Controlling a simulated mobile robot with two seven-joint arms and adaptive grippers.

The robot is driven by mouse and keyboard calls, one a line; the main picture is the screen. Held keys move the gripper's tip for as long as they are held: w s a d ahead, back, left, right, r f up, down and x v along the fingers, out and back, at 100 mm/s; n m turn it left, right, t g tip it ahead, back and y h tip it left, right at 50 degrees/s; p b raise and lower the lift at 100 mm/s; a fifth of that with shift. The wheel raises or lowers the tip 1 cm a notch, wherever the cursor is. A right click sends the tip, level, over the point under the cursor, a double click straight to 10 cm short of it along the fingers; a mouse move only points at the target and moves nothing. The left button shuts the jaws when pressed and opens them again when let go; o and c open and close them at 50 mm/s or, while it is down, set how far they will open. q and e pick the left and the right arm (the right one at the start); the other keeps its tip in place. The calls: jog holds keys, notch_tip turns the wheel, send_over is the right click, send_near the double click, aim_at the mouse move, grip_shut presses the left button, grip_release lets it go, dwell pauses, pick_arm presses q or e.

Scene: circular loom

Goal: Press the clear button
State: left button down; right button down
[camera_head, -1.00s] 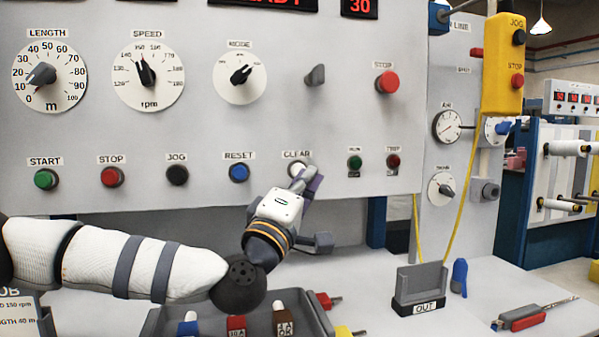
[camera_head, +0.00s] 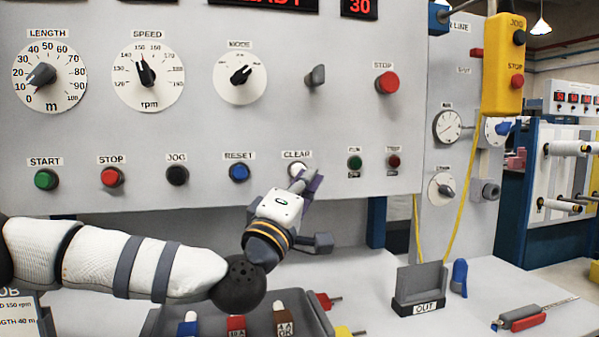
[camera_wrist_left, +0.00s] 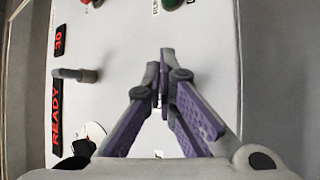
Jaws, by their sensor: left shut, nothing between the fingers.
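The clear button (camera_head: 297,168) is a pale round button under the CLEAR label (camera_head: 296,154) on the grey panel, right of the blue reset button (camera_head: 239,172). My left gripper (camera_head: 305,179) is shut and empty, its fingertips just below the clear button and overlapping its lower edge in the head view. I cannot tell whether they touch it. In the left wrist view the fingertips (camera_wrist_left: 167,58) are together in front of the panel. The clear button cannot be made out there. My right gripper is not in view.
Green start (camera_head: 46,179), red stop (camera_head: 112,177) and black jog (camera_head: 177,175) buttons share the row. Small green (camera_head: 354,163) and red (camera_head: 393,161) ones are to the right. A grey tray (camera_head: 160,320) and an OUT holder (camera_head: 420,286) stand below on the table.

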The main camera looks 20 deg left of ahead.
pick_arm(q)
jog(key=shift+w+a, duration=0.2)
jog(key=shift+w, duration=0.1)
jog(key=shift+w+a, duration=0.25)
jog(key=shift+w, duration=0.15)
dwell(0.6)
dwell(0.4)
jog(key=shift+s+d, duration=0.5)
jog(key=shift+s, duration=0.25)
